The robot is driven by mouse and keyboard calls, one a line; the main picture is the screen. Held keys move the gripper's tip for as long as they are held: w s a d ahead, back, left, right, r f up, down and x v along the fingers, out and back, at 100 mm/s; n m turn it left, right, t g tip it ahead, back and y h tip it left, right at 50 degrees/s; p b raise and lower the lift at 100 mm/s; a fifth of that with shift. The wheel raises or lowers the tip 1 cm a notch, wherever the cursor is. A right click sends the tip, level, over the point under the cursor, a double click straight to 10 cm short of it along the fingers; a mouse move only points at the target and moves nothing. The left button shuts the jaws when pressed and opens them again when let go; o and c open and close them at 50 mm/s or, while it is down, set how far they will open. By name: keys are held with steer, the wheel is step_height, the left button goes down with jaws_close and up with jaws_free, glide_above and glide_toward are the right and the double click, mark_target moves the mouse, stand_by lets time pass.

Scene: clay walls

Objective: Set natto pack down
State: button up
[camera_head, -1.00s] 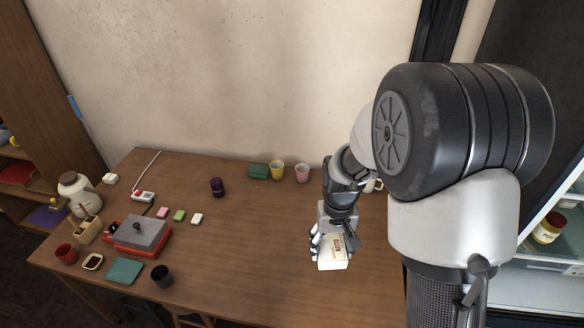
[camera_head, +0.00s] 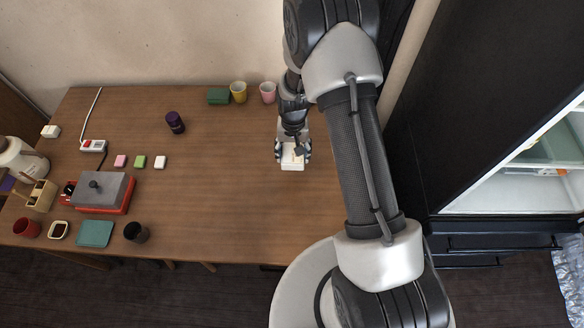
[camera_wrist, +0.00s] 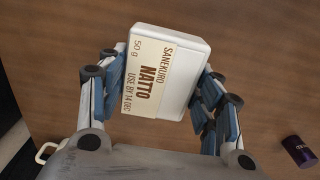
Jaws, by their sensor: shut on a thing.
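The natto pack (camera_head: 292,162) is a small white box with a cream label reading "NATTO". In the wrist view the natto pack (camera_wrist: 165,75) sits between the blue-padded fingers, its label facing the camera. My gripper (camera_head: 292,153) is shut on it over the right part of the wooden table (camera_head: 230,210). My gripper also shows in the wrist view (camera_wrist: 160,90), with fingers on both sides of the pack. I cannot tell whether the pack touches the tabletop.
A dark purple jar (camera_head: 175,122) stands left of the pack. A grey-lidded red cooker (camera_head: 102,192) is at left. The table around the pack is mostly clear.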

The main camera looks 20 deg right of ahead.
mark_target(293, 173)
step_height(293, 173, down, 10)
steer(key=shift+r+b, duration=0.15)
steer(key=shift+b, duration=0.85)
steer(key=shift+f, duration=0.25)
steer(key=o, duration=1.2)
steer(key=shift+r, duration=0.15)
